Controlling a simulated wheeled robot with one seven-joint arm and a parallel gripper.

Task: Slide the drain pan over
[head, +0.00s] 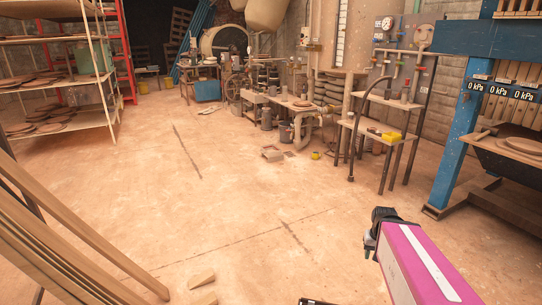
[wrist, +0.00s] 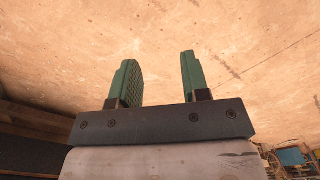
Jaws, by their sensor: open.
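A dark, sloping pan (head: 492,150) sits under the blue filter press (head: 462,125) at the right edge of the head view. It looks like the drain pan, but I cannot be sure. Its right part is cut off by the picture edge. My gripper (wrist: 158,65) is open in the wrist view, with two green fingers apart and nothing between them. Bare floor shows beyond them. In the head view my arm is at the lower right, well in front of the press and not touching it.
A small stand (head: 372,129) with a yellow item is left of the press. Shelves (head: 62,88) with round discs stand at the left. Wooden boards (head: 75,235) lean at the lower left, and wedge-shaped blocks (head: 201,278) lie on the floor. The middle floor is clear.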

